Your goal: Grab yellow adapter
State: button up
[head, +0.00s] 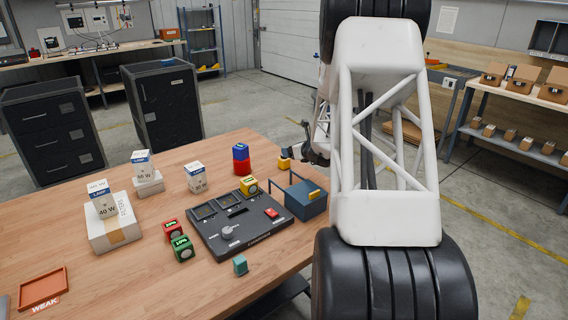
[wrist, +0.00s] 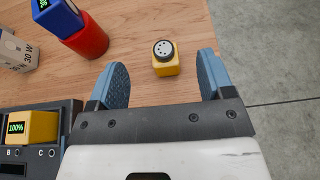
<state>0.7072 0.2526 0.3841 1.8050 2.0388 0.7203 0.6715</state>
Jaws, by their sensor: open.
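A small yellow adapter (wrist: 166,66) with a dark round pin socket on top stands upright on the wooden table (wrist: 130,35) in the wrist view. It also shows small in the head view (head: 284,163), left of my gripper. My gripper (wrist: 163,78) is open and empty. Its two blue fingers lie to the left and right of the adapter, which is slightly beyond the fingertip gap and apart from both fingers. In the head view my arm covers much of the gripper. Another yellow block (head: 248,186), with a green 100% display, sits on the black tester (head: 240,220).
A blue block on a red one (head: 241,158) stands left of the adapter. A blue strapped tote (head: 306,202) stands right of the tester. Red (head: 173,229) and green (head: 183,249) blocks, a teal block (head: 240,265) and bulb boxes (head: 196,177) stand around. The table edge is near the adapter.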

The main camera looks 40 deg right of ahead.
aim_at(286, 159)
jog(key=f, duration=0.3)
jog(key=w+f, duration=0.1)
jog(key=f, duration=0.1)
jog(key=shift+f, duration=0.2)
jog(key=shift+w+f, duration=0.1)
jog(key=shift+w, duration=0.2)
jog(key=shift+x, duration=2.9)
jog(key=shift+c, duration=0.4)
jog(key=c, duration=1)
